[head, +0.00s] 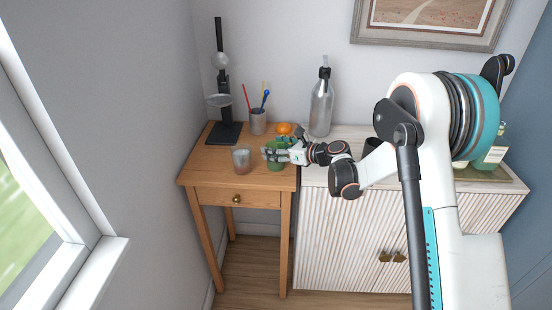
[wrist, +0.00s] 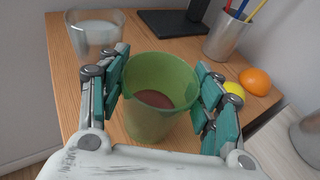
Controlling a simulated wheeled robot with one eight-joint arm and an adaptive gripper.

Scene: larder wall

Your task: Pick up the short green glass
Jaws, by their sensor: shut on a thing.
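The short green glass (wrist: 155,112) stands between the fingers of my gripper in the wrist view, upright, with something brown visible inside at the bottom. My gripper (wrist: 160,95) has one finger on each side of the glass and is shut on it. In the head view my gripper (head: 275,152) is over the right part of the small wooden table, and the green glass (head: 276,163) shows partly behind its fingers. I cannot tell whether the glass base touches the tabletop.
A clear glass (head: 241,160) stands left of the gripper on the wooden table (head: 212,162). Behind are a pen cup (head: 258,123), an orange (head: 283,128) and a black stand (head: 226,131). A yellow-green fruit (wrist: 234,90) sits near the right finger. A bottle (head: 321,108) stands on the white cabinet.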

